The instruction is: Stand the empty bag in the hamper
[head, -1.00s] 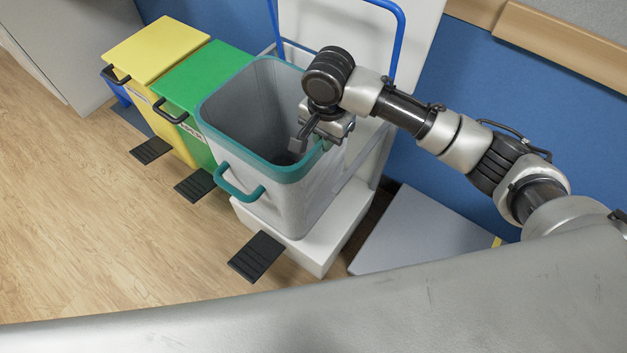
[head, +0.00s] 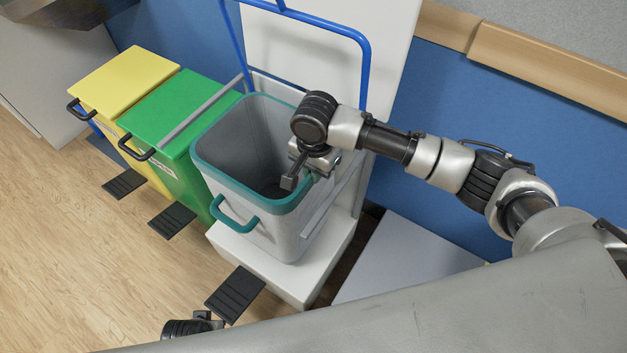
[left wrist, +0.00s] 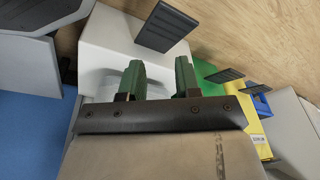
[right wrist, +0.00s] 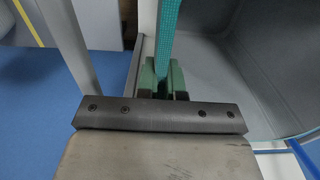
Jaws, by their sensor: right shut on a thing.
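The grey bag (head: 297,228) has a teal rim and a teal front handle. It stands open, upright and empty-looking over the white base of the hamper (head: 320,250), inside its side rails; I cannot tell whether its bottom touches the base. My right gripper (head: 296,178) is shut on the right side of the bag's rim. In the right wrist view, its green fingers (right wrist: 164,78) pinch the teal rim strip (right wrist: 168,30). My left gripper (left wrist: 158,78) is open and empty, its fingers apart near the hamper's white base (left wrist: 112,45) and black pedal (left wrist: 165,27).
A green bin (head: 180,105) and a yellow bin (head: 115,80) stand left of the hamper. The hamper's blue tube frame (head: 367,75) and upright white panel (head: 335,30) rise behind the bag. The wood floor (head: 70,240) in front is mostly clear.

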